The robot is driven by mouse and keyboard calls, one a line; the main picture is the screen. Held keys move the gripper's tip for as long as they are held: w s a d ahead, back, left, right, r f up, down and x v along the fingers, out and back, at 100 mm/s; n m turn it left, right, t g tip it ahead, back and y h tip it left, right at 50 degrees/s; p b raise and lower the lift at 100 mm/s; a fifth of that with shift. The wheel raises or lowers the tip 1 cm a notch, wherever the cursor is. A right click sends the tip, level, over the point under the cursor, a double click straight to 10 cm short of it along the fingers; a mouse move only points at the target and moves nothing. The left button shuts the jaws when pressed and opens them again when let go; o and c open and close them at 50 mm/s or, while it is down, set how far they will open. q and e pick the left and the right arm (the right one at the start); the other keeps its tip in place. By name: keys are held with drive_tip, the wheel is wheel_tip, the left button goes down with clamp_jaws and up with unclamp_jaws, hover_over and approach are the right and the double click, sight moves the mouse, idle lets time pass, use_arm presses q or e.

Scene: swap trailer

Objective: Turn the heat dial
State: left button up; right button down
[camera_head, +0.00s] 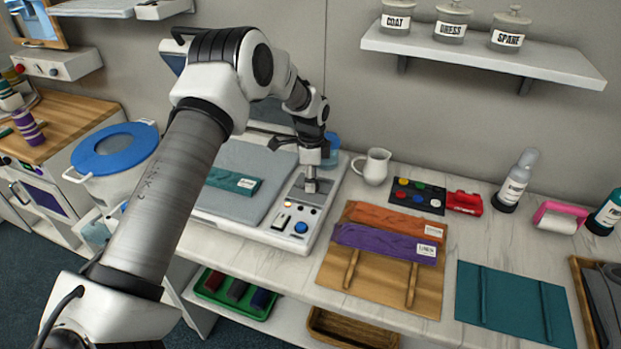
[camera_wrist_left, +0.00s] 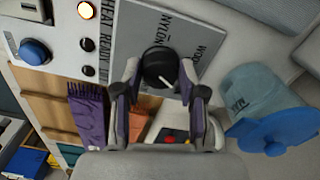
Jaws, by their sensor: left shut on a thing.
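The heat dial (camera_wrist_left: 160,68) is a round black knob with a white pointer line, on a grey plate lettered NYLON and, it seems, WOOL. In the left wrist view the pointer slants toward the lower right. My left gripper (camera_wrist_left: 160,75) has a finger on either side of the dial and is shut on it. In the head view my left gripper (camera_head: 311,182) points down onto the control panel of the white press (camera_head: 285,238) and hides the dial. The panel also has a lit lamp lettered HEAT (camera_wrist_left: 86,10) and a blue button (camera_wrist_left: 35,52). My right gripper is out of view.
A grey pad (camera_head: 235,208) with a folded teal cloth (camera_head: 233,182) lies left of the panel. A white jug (camera_head: 374,166), an orange cloth (camera_head: 385,219) and a purple cloth (camera_head: 380,241) are to the right. A blue-lidded bucket (camera_head: 103,184) stands at left.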

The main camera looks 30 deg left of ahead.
use_arm(q)
drive_tip(key=o, duration=1.2)
drive_tip(key=shift+s+d+f, duration=0.1)
drive_tip(key=shift+s+f, duration=0.1)
drive_tip(key=shift+f, duration=0.15)
drive_tip(key=shift+c, duration=0.2)
drive_tip(key=shift+w+r, duration=0.1)
drive_tip(key=shift+w, duration=0.1)
wheel_tip(320, 180, up, 12)
drive_tip(key=shift+w, duration=0.1)
